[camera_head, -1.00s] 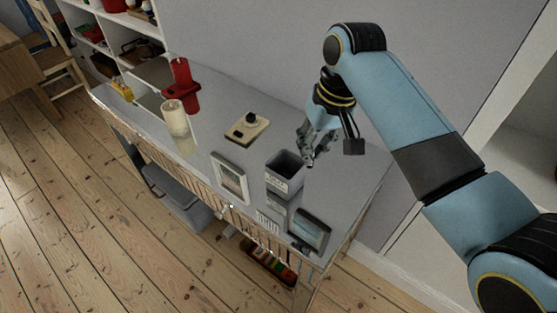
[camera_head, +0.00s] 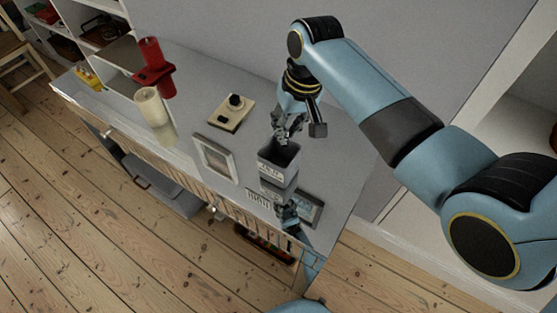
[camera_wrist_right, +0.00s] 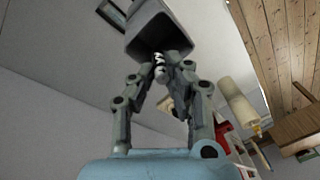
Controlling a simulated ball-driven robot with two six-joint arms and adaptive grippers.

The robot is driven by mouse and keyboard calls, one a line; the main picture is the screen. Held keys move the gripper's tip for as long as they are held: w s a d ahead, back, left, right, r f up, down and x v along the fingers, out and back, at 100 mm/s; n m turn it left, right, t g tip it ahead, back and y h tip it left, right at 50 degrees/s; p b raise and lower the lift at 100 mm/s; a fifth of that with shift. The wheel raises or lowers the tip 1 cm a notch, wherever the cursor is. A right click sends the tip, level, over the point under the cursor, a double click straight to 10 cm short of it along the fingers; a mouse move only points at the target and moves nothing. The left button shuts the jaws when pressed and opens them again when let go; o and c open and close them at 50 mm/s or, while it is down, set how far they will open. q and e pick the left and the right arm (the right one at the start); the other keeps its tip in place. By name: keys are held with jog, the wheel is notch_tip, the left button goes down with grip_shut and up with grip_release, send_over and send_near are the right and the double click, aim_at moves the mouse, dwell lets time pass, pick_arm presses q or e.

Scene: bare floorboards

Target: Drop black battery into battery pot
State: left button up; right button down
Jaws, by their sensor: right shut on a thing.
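The battery pot (camera_head: 278,170) is a dark grey, open-topped square cup with a pale label, standing on the grey cabinet top. My right gripper (camera_head: 284,139) is just above its far rim, pointing down. In the right wrist view the gripper (camera_wrist_right: 166,78) is shut on the small black battery (camera_wrist_right: 160,70), which shows dark and pale between the fingertips. The pot's open mouth (camera_wrist_right: 143,45) is just beyond them. The battery is too small to make out in the head view. My left gripper (camera_head: 289,214) seems to show near the cabinet's front edge; its jaws are unclear.
A framed picture (camera_head: 215,157) stands left of the pot and a dark-framed device (camera_head: 306,209) lies in front. The wall is close behind.

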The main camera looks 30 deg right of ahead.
jog(key=c, duration=1.6)
grip_release()
jog(key=shift+c, duration=0.2)
jog(key=o, duration=0.4)
jog(key=shift+r, duration=0.3)
pick_arm(q)
jog(key=shift+w, duration=0.35)
pick_arm(e)
jog(key=r, duration=0.3)
jog(key=s+d+r, duration=0.1)
jog(key=r, duration=0.7)
jog(key=shift+s+d+r, duration=0.1)
jog(key=shift+s+d, duration=0.1)
jog(key=shift+s, duration=0.1)
